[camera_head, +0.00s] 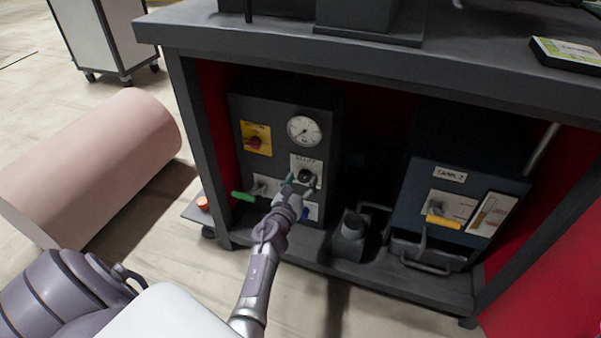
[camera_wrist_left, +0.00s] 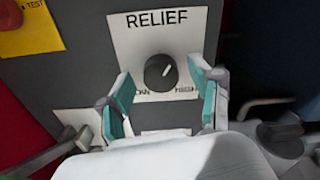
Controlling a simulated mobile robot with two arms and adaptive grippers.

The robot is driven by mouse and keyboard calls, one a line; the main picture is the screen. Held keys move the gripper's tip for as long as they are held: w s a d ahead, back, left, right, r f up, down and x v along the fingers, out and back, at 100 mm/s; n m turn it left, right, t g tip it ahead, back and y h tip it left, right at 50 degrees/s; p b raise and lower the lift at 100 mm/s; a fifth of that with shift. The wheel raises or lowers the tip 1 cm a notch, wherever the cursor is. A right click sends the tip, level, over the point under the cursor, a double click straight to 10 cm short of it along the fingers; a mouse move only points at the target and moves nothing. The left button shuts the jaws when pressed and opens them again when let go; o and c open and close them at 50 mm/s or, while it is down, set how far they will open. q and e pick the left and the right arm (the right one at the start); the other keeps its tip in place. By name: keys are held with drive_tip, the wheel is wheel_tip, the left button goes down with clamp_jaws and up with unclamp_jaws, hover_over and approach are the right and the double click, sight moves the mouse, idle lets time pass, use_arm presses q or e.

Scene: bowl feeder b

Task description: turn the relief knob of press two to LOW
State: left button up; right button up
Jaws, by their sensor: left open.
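The relief knob (camera_wrist_left: 160,72) is a round black knob with a white mark pointing up and right, on a white plate (camera_wrist_left: 205,25) lettered RELIEF in the left wrist view. Small words at the plate's lower corners are partly covered or blurred. In the head view the knob (camera_head: 305,177) sits below the gauge on a dark panel box (camera_head: 272,110); no press number is readable there. My left gripper (camera_wrist_left: 161,88) is open, its teal-padded fingers on either side of the knob with gaps to it. It also shows in the head view (camera_head: 298,188). My right gripper is out of view.
A gauge (camera_head: 304,130) and a red knob on a yellow plate (camera_head: 256,139) are above. A green-handled lever (camera_head: 243,196) is left. The TANK 2 box (camera_head: 452,200) with a yellow handle stands right. The bench top (camera_head: 480,55) overhangs the bay.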

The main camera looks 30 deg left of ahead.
use_arm(q)
drive_tip(key=c, duration=1.1)
drive_tip(key=shift+c, duration=0.2)
